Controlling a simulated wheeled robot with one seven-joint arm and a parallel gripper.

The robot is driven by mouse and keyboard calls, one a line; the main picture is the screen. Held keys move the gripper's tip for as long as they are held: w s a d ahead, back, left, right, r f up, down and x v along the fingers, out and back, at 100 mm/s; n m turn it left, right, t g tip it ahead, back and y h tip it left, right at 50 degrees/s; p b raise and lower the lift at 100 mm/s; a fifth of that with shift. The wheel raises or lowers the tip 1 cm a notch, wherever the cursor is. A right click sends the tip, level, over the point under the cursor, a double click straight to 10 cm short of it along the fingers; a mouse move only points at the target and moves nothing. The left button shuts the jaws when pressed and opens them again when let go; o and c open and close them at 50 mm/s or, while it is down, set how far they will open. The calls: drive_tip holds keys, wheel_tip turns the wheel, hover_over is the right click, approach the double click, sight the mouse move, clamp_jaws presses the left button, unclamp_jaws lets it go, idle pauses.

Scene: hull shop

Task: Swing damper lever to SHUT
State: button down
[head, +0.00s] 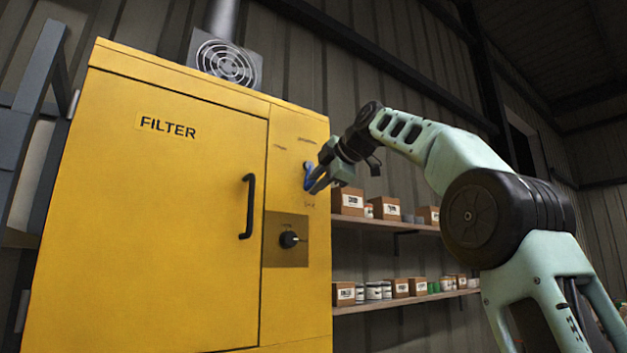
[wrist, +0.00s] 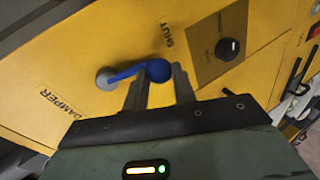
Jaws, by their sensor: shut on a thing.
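The damper lever is a blue handle (wrist: 128,73) with a round knob at its end, on a grey round pivot (wrist: 104,79) on the yellow cabinet's front. In the wrist view it points right from the pivot, its knob close below the word SHUT (wrist: 166,36). The word DAMPER (wrist: 60,105) is on the pivot's other side. In the head view the blue lever (head: 308,178) hangs roughly downward, partly hidden by my gripper (head: 318,181). My gripper (wrist: 159,76) is shut on the lever's knob, one finger on each side.
The yellow FILTER cabinet (head: 170,215) has a black door handle (head: 248,206) and a black knob (head: 289,240) on a brown plate below the lever. Shelves (head: 390,226) with boxes and cans stand right of the cabinet, behind my arm.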

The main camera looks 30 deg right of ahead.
drive_tip(key=shift+d+f+n+h, duration=0.25)
drive_tip(key=shift+d+n+h, duration=0.15)
drive_tip(key=shift+n+h, duration=0.15)
idle(0.4)
drive_tip(key=c, duration=1.2)
unclamp_jaws()
drive_tip(key=shift+o, duration=0.2)
drive_tip(key=shift+s+d+r, duration=0.1)
drive_tip(key=shift+r, duration=0.05)
drive_tip(key=b+v, duration=0.1)
drive_tip(key=v, duration=1.6)
